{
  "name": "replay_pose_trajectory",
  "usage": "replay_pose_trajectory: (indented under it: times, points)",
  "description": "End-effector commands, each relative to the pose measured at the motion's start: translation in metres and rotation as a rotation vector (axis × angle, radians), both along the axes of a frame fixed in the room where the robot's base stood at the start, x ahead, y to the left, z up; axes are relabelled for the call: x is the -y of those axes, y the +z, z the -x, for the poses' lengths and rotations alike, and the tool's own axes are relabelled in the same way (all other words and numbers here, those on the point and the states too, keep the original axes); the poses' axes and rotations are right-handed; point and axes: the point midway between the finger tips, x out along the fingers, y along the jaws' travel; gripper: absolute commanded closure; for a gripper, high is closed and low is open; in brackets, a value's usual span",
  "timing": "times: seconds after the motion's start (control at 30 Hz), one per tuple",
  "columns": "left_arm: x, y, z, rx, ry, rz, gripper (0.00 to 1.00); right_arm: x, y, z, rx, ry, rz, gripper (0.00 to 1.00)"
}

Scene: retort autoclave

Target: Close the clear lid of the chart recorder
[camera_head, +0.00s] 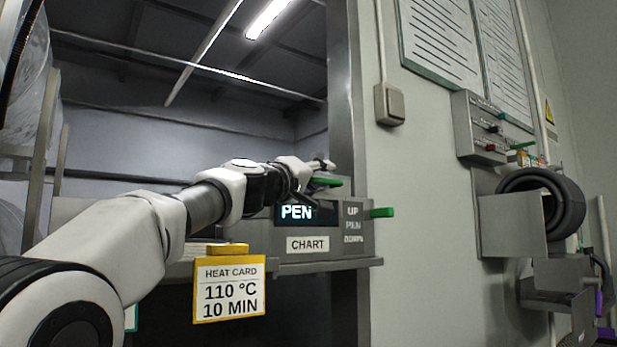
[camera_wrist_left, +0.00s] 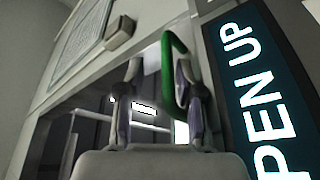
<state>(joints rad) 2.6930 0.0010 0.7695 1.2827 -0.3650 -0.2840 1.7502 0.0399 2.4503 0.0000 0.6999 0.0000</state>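The chart recorder (camera_head: 325,243) is a grey box marked CHART with a lit display (camera_head: 296,212); the display (camera_wrist_left: 262,95) reads PEN UP in the left wrist view. I cannot make out the clear lid's outline. A green bar (camera_head: 327,182) shows above the recorder beside my left gripper (camera_head: 322,165). In the left wrist view, my left gripper (camera_wrist_left: 158,72) has its two fingers apart, and a green bent bar (camera_wrist_left: 178,48) lies close to the right finger. Whether they touch I cannot tell. My right gripper is out of view.
A second green lever (camera_head: 382,212) sticks out at the recorder's right side. A yellow-edged heat card (camera_head: 229,289) hangs at the front left. A grey post (camera_head: 342,90) stands behind the recorder. A wall rack with a black roll (camera_head: 545,200) is at the right.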

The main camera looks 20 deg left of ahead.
Motion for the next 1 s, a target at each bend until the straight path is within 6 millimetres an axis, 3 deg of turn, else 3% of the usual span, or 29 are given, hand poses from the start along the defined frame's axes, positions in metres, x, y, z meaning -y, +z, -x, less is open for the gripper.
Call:
replay_pose_trajectory:
  times: [0.1,0.3,1.0]
  points:
    - [-0.009,0.000,0.023,0.003,-0.003,0.005,0.63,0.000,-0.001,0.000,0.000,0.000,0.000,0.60]
    - [-0.017,-0.006,0.044,0.005,-0.003,0.003,0.63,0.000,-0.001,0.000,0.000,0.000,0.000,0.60]
    - [-0.017,-0.008,0.046,0.003,-0.004,0.000,0.63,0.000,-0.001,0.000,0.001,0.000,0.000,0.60]
